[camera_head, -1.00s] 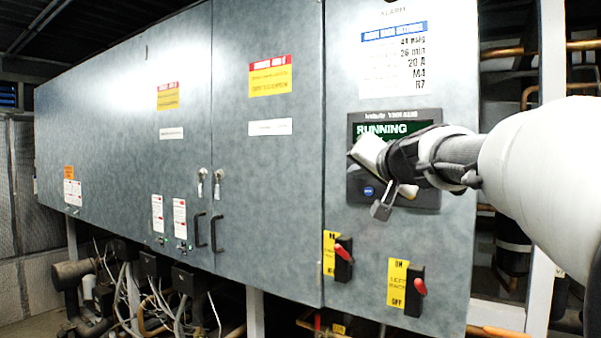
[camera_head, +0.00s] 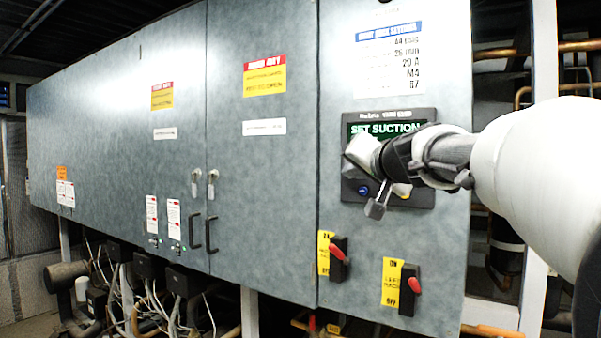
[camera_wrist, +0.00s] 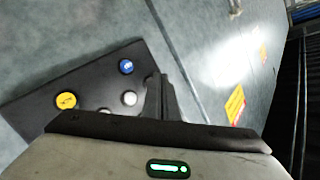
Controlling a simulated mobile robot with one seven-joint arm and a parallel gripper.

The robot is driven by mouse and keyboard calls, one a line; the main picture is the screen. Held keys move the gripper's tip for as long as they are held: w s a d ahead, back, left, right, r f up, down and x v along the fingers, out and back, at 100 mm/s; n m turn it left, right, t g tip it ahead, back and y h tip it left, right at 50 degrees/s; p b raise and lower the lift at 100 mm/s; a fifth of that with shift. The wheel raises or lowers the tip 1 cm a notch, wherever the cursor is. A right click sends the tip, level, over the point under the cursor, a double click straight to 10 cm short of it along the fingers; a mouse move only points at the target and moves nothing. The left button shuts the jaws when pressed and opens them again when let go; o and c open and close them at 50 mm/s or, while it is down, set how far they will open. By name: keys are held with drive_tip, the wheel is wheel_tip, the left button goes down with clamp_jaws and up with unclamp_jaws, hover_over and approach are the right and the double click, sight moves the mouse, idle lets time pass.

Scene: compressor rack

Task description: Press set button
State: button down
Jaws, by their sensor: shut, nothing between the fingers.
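The control panel (camera_head: 350,180) is a dark box on the grey cabinet door, and its green display (camera_head: 385,129) reads "SET SUCTION". A blue button (camera_head: 363,190) sits at its lower left and also shows in the wrist view (camera_wrist: 126,67). The wrist view also shows a yellow button (camera_wrist: 66,100) and a white button (camera_wrist: 129,98). I cannot read which one is the set button. My gripper (camera_wrist: 160,90) is shut and empty, with dark fingers close beside the white button. Contact cannot be told. In the head view my gripper (camera_head: 362,152) covers the panel's middle.
Two red-handled switches, one left (camera_head: 338,258) and one right (camera_head: 410,290), stick out below the panel. A settings sheet (camera_head: 390,58) is above it. Door handles (camera_head: 211,233) protrude at left. Pipes (camera_head: 520,95) run behind the cabinet's right edge.

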drive_tip(key=shift+s+a, duration=0.25)
drive_tip(key=shift+s, duration=0.2)
drive_tip(key=s+a, duration=0.1)
drive_tip(key=s, duration=0.1)
drive_tip(key=s+a, duration=0.2)
idle(0.4)
idle(0.4)
